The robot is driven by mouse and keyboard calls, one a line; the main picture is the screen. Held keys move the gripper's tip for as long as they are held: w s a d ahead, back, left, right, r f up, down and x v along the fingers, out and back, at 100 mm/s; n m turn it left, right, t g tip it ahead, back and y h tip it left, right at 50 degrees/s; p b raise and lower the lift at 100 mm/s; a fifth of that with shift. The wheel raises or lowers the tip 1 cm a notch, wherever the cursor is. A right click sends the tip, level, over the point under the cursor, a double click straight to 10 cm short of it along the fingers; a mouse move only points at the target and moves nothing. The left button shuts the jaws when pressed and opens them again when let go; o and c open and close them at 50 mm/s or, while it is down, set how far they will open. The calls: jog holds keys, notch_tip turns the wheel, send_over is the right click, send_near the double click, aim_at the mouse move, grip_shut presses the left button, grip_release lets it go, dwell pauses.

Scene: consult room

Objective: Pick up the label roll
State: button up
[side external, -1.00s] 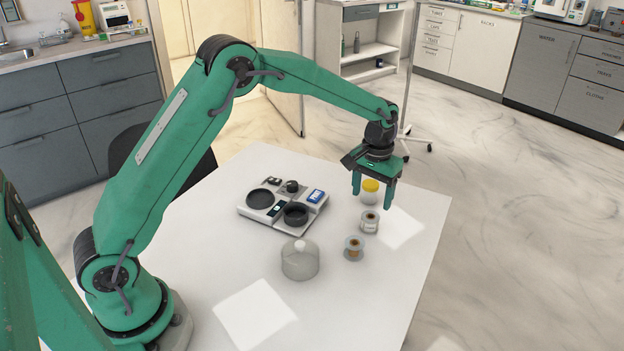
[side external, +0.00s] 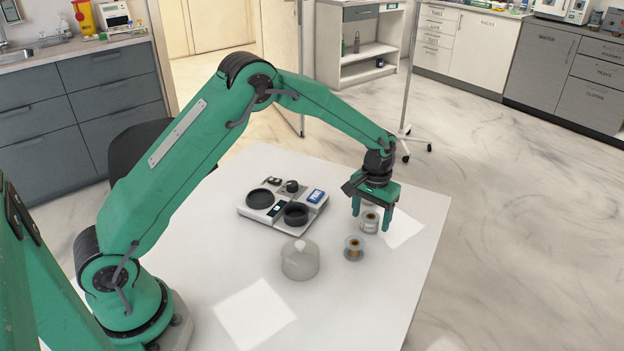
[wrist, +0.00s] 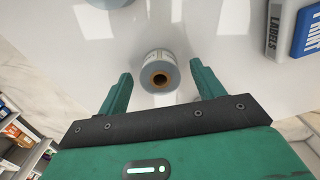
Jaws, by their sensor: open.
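The label roll (side external: 369,222), pale with a brown core, stands on the white table below my gripper (side external: 372,215). In the wrist view the label roll (wrist: 159,72) shows its round end and dark core hole, with small print on its side. My gripper (wrist: 158,83) is open, with one finger to each side of it and a gap on both sides. Whether the fingertips reach down around the roll is hard to tell.
A grey tray unit (side external: 258,215) with dark round dishes and a blue box (side external: 316,196) sits to the left. The blue box (wrist: 305,32) also shows in the wrist view. A translucent domed jar (side external: 300,262) stands nearer the camera. The table's right side is clear.

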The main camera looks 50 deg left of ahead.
jog(key=shift+f, duration=0.5)
jog(key=c, duration=1.1)
